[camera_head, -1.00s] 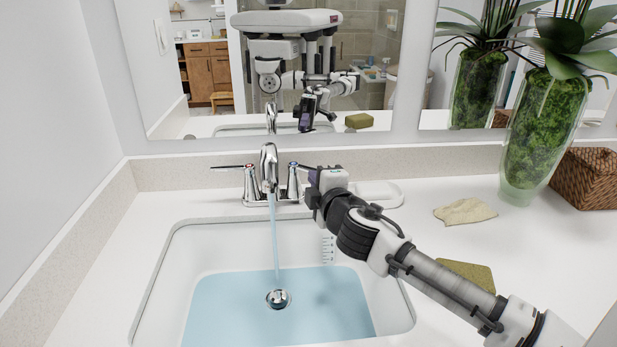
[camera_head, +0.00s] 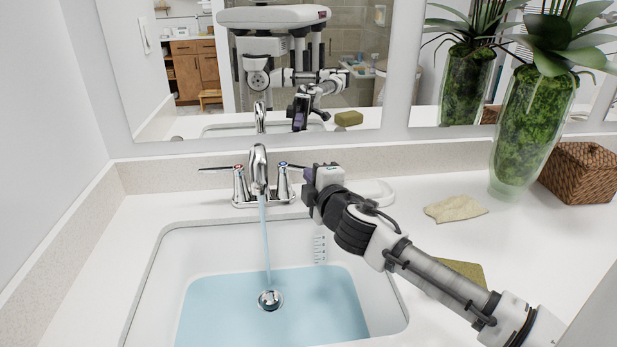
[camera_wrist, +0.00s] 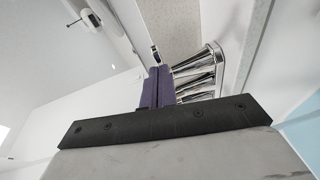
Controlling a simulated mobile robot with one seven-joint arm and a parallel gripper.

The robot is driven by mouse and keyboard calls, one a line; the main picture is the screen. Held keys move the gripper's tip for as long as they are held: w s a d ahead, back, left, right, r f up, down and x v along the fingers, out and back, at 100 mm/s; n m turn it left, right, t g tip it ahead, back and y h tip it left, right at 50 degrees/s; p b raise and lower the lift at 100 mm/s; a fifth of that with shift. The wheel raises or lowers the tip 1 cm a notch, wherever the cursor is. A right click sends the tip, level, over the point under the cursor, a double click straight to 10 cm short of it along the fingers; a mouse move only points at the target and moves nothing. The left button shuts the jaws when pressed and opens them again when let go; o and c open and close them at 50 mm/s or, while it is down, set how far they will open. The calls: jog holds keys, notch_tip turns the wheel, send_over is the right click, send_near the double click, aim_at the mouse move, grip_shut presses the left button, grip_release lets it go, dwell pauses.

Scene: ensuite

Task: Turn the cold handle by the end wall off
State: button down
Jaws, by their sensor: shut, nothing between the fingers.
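The chrome faucet (camera_head: 259,172) stands behind the sink, with water running from its spout. Its cold handle (camera_head: 283,182), marked blue, is on the right. Its lever points right toward my gripper. The other handle (camera_head: 239,184), marked red, is on the left with its lever pointing left. My gripper (camera_head: 308,176) is shut and empty, just right of the cold handle, near the lever's end; I cannot tell whether they touch. In the wrist view its purple fingers (camera_wrist: 156,88) are together, beside the chrome faucet parts (camera_wrist: 200,75).
The sink (camera_head: 185,250) holds blue-tinted water. A white soap dish (camera_head: 378,192) is behind my wrist. A beige cloth (camera_head: 455,208), a green sponge (camera_head: 464,270), a plant vase (camera_head: 530,130) and a wicker basket (camera_head: 582,172) occupy the right counter. The end wall (camera_head: 45,130) is left.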

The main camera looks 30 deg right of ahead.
jog(key=shift+w+d+p, duration=0.3)
jog(key=shift+d, duration=0.3)
jog(key=shift+w+d+p, duration=0.3)
jog(key=shift+d, duration=0.35)
jog(key=shift+w+d+p, duration=0.3)
jog(key=shift+d, duration=0.3)
jog(key=shift+r, duration=0.1)
jog(key=shift+d+r, duration=0.1)
